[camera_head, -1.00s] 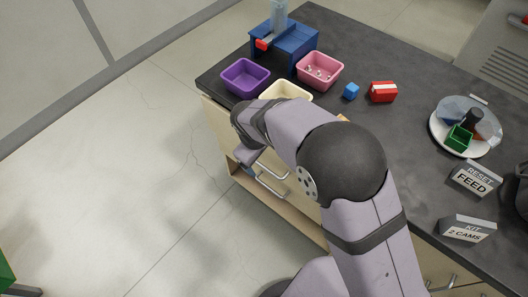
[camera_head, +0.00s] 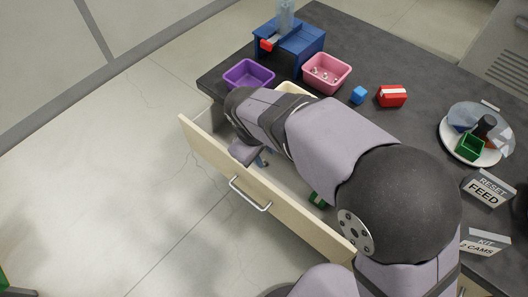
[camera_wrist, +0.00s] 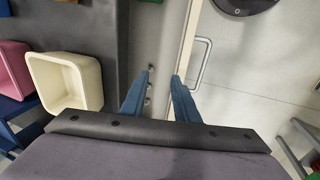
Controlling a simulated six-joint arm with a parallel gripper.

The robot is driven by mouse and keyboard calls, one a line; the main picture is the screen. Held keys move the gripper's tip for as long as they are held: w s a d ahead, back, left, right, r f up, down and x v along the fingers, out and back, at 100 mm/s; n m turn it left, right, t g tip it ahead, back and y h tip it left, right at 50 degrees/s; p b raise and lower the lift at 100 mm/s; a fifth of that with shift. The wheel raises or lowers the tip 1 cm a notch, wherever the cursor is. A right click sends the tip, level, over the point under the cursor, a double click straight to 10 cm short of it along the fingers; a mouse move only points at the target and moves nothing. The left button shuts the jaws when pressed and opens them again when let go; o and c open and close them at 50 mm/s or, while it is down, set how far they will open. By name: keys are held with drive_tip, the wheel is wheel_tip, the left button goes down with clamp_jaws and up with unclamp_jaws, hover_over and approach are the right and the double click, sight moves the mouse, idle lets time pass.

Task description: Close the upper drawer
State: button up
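The upper drawer (camera_head: 205,146) stands pulled out from under the dark counter, its pale wooden front facing the open floor. A metal bar handle (camera_head: 250,195) is on that front; it also shows in the wrist view (camera_wrist: 204,62). A green item (camera_head: 317,199) lies inside the drawer, partly hidden by my arm. My gripper (camera_head: 261,161) reaches down over the drawer interior, behind the front panel. In the wrist view, the blue fingers (camera_wrist: 161,76) are apart with nothing between them, the right one close to the panel; contact cannot be told.
The floor (camera_head: 100,200) before the drawer is clear.

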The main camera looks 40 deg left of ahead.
drive_tip(key=shift+r, duration=0.2)
drive_tip(key=shift+f, duration=0.1)
drive_tip(key=b, duration=0.2)
approach(240, 192)
drive_tip(key=shift+g+h, duration=0.3)
drive_tip(key=shift+g, duration=0.1)
drive_tip(key=shift+w+a+f, duration=0.1)
drive_tip(key=shift+w+f, duration=0.25)
drive_tip(key=shift+f, duration=0.8)
drive_tip(key=shift+w+a+f, duration=0.1)
drive_tip(key=shift+w+f, duration=0.2)
drive_tip(key=shift+f, duration=0.9)
drive_tip(key=shift+w+a+f, duration=0.1)
drive_tip(key=shift+w+f, duration=0.25)
drive_tip(key=shift+f, duration=0.8)
clamp_jaws()
